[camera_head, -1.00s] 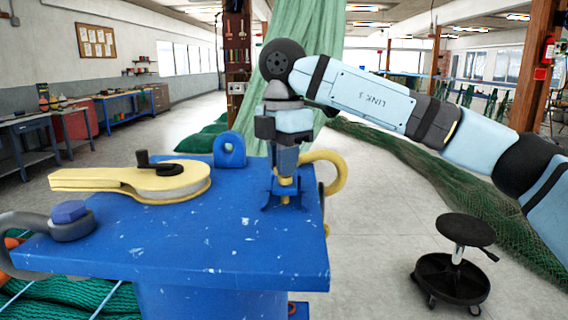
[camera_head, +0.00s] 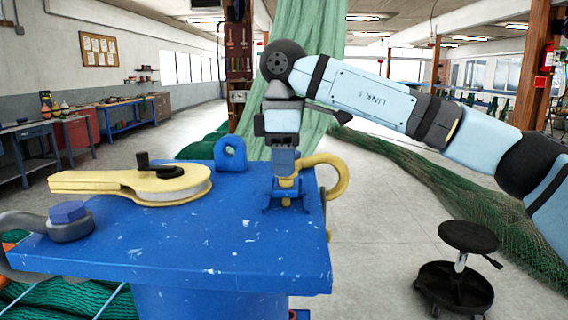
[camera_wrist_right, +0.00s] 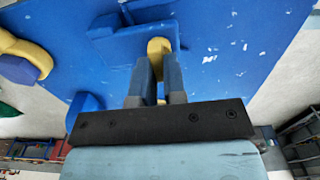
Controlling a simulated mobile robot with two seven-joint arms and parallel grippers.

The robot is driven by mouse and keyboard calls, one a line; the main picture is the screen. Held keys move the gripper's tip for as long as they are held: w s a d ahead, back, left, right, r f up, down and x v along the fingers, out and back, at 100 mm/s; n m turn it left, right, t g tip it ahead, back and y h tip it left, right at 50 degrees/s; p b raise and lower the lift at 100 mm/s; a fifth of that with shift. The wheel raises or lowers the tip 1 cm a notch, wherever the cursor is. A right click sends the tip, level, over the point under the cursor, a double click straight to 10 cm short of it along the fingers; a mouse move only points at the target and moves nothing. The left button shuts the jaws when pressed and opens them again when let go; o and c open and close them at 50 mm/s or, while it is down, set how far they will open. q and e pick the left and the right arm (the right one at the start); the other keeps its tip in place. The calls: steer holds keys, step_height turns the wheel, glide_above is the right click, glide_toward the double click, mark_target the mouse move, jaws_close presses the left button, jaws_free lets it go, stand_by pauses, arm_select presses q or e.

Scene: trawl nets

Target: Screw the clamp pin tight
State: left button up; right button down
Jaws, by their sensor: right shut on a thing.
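The clamp pin (camera_head: 286,183) is a small yellow piece standing upright in the blue clamp (camera_head: 270,207) near the right edge of the blue bench top (camera_head: 200,245). My right gripper (camera_head: 285,172) points straight down and is shut on the top of the pin. In the right wrist view, the yellow pin (camera_wrist_right: 158,46) shows between the two fingers of my right gripper (camera_wrist_right: 160,72), over the blue clamp (camera_wrist_right: 120,42). The fingers hide part of the pin, and its thread is not visible. My left gripper is not in view.
A yellow tool with a black crank (camera_head: 160,185) lies on the bench top. A blue upright lug (camera_head: 230,152) and a yellow shackle (camera_head: 335,178) stand close to the clamp. A grey shackle with a blue bolt (camera_head: 68,212) is at the left edge. A black stool (camera_head: 468,238) stands right.

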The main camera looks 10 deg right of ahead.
steer(key=shift+r, duration=0.25)
steer(key=c, duration=1.2)
jaws_free()
steer(key=shift+a+f, duration=0.1)
steer(key=shift+f, duration=0.05)
arm_select(q)
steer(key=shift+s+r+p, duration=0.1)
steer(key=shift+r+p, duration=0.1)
steer(key=shift+p, duration=0.65)
arm_select(e)
step_height(320, 180, up, 14)
steer(key=shift+f, duration=0.1)
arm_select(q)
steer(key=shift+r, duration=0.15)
